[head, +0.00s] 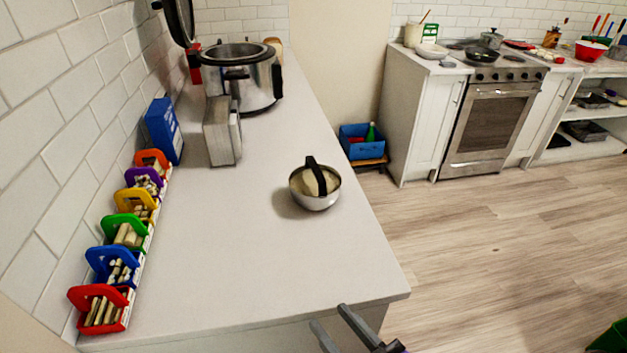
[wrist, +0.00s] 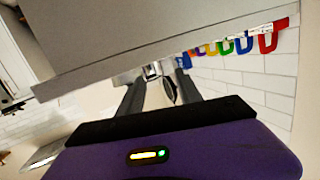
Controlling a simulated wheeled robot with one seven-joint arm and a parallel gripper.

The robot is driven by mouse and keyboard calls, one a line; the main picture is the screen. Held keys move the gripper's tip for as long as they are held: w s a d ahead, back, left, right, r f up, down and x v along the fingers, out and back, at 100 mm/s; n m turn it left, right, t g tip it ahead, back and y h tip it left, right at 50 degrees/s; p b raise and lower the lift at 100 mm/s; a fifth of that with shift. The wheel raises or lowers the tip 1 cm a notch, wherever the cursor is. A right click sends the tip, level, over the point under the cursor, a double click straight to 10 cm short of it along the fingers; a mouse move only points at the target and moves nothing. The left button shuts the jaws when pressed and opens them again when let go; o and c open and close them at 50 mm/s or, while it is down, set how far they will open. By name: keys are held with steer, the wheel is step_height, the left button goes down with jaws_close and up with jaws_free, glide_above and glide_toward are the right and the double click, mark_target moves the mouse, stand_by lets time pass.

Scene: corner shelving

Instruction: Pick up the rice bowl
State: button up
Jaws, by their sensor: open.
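The rice bowl (head: 320,200) is a small round steel bowl with pale contents, standing upright on the white counter (head: 250,255) near its right edge. A dark, upright handle-like piece stands over its contents. My gripper (head: 328,316) is at the bottom of the head view, by the counter's near edge. Its two fingers are apart with nothing between them, well short of the bowl. In the wrist view my gripper (wrist: 160,77) shows its fingers spread, the counter tilted above; I cannot make out the bowl there for certain.
A large steel cooker (head: 257,90) and a metal box-like appliance (head: 222,132) stand farther back. Several coloured bins (head: 100,308) and a blue box (head: 164,130) line the left wall. The counter around the bowl is clear. A stove (head: 492,125) stands across the floor.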

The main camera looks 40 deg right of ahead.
mark_target(316, 168)
steer(key=shift+m+g+h, duration=0.3)
steer(key=shift+m+h, duration=0.5)
steer(key=shift+h, duration=0.1)
steer(key=w+d+r+p, duration=0.1)
steer(key=w+d, duration=0.1)
steer(key=w, duration=0.2)
steer(key=w+d+r+p, duration=0.1)
steer(key=w+d+r, duration=0.1)
steer(key=w+d, duration=0.1)
steer(key=w+d+r+p, duration=0.1)
steer(key=w+d+r, duration=0.1)
steer(key=w, duration=0.3)
steer(key=shift+w+d+r, duration=0.2)
steer(key=shift+w+d, duration=0.1)
steer(key=shift+w, duration=0.05)
steer(key=w+d+r+g+p, duration=0.1)
steer(key=w+d, duration=0.2)
steer(key=d, duration=0.1)
steer(key=w+d+r+g+p, duration=0.1)
steer(key=w+d, duration=0.2)
steer(key=d, duration=0.1)
steer(key=w+d+r+g+h+p, duration=0.1)
steer(key=w+d+r, duration=0.1)
steer(key=d, duration=0.2)
steer(key=shift+w+d+m, duration=0.1)
steer(key=shift+w+m, duration=0.3)
steer(key=shift+p+x, duration=0.75)
steer(key=shift+x, duration=2.3)
steer(key=shift+f, duration=0.15)
jaws_close()
